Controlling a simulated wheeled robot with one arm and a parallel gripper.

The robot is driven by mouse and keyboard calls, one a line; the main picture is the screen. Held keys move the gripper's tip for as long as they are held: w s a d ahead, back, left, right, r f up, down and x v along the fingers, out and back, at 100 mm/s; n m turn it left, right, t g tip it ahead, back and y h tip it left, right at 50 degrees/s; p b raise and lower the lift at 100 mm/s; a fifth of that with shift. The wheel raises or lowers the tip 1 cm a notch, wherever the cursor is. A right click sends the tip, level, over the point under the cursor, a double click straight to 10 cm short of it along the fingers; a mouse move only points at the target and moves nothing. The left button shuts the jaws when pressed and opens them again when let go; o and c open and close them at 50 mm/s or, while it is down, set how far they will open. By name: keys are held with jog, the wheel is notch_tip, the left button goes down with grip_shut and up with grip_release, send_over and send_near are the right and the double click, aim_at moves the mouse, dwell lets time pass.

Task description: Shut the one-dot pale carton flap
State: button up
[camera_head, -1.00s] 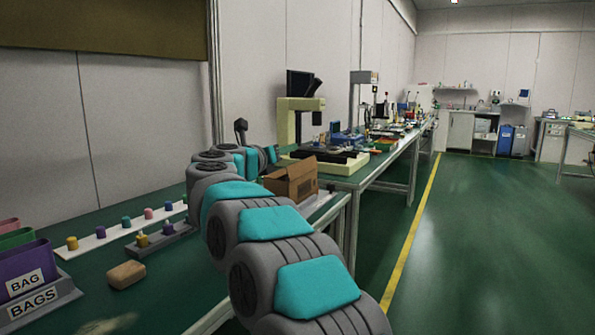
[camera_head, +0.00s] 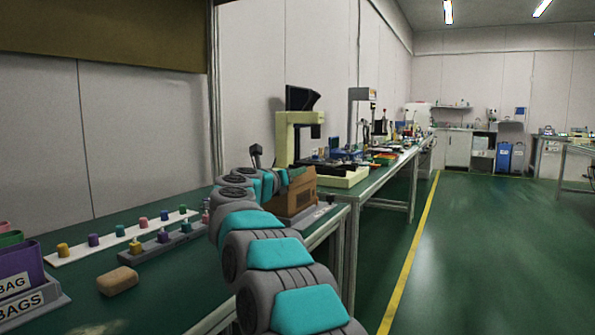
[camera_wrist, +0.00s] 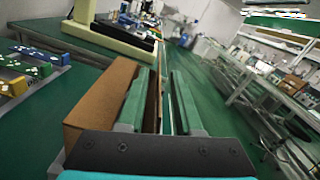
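A brown carton (camera_head: 290,197) stands on the green bench beyond my arm in the head view. In the wrist view the carton (camera_wrist: 98,108) lies at the left, under and beside my left finger. My gripper (camera_wrist: 161,72) is open, its two green fingers apart. A narrow brown strip of the carton shows along the inner side of the left finger; I cannot tell whether it is a flap or whether it touches. In the head view my gripper (camera_head: 291,175) is at the carton's top and partly hides it. I see no dot mark on the carton.
A cream machine (camera_head: 287,140) stands on the bench behind the carton. White and grey strips with coloured pegs (camera_head: 120,231), a tan block (camera_head: 118,281) and a purple bag bin (camera_head: 22,268) are at the left. The floor (camera_head: 470,250) right of the bench is clear.

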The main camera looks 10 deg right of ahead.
jog(key=shift+x, duration=0.95)
grip_shut()
dwell(0.8)
